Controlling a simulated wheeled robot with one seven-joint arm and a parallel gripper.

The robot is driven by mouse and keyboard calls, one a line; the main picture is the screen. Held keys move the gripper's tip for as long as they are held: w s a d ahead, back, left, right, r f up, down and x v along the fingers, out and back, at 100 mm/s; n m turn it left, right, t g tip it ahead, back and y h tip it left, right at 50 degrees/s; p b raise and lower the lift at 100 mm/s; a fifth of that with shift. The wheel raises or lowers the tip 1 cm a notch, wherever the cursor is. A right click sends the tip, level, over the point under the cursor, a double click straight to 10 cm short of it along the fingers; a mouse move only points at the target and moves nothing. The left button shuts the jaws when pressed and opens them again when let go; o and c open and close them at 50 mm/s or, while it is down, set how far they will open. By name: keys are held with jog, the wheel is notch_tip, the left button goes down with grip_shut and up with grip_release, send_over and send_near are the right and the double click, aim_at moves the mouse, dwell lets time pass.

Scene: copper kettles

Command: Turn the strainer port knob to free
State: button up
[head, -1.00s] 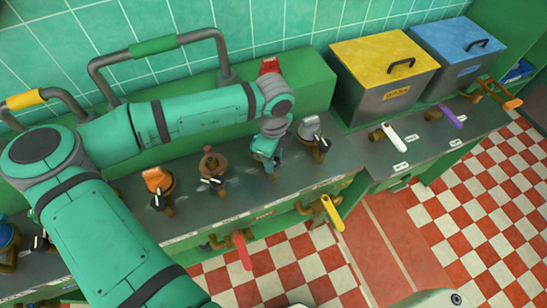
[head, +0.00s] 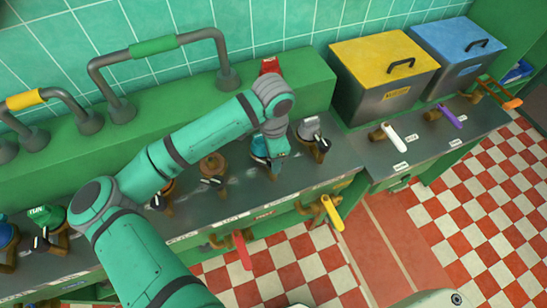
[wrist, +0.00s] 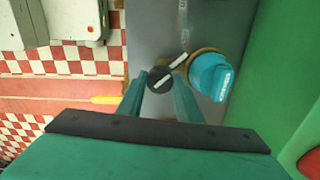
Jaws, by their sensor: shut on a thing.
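A black knob with a white stripe (wrist: 157,84) shows in the wrist view, beside a blue-capped port (wrist: 212,75) on the steel counter. My gripper (wrist: 161,88) has one finger on each side of this knob and is shut on it. In the head view my gripper (head: 276,158) points down at the counter and hides the knob. The blue cap (head: 259,146) shows just left of it. The lettering on the cap and the counter labels are too small to read, so I cannot confirm which port is the strainer.
A grey-capped valve (head: 310,129) stands close right of my gripper, and a brown one (head: 212,165) to the left. Red (head: 242,250) and yellow (head: 332,212) levers hang at the front edge. Yellow (head: 385,65) and blue (head: 458,48) lidded bins stand at the right.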

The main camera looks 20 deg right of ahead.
jog(key=shift+n, duration=0.5)
jog(key=o, duration=1)
jog(key=shift+o, duration=0.2)
jog(key=shift+r, duration=0.1)
notch_tip(320, 180, up, 11)
jog(key=shift+f, duration=0.2)
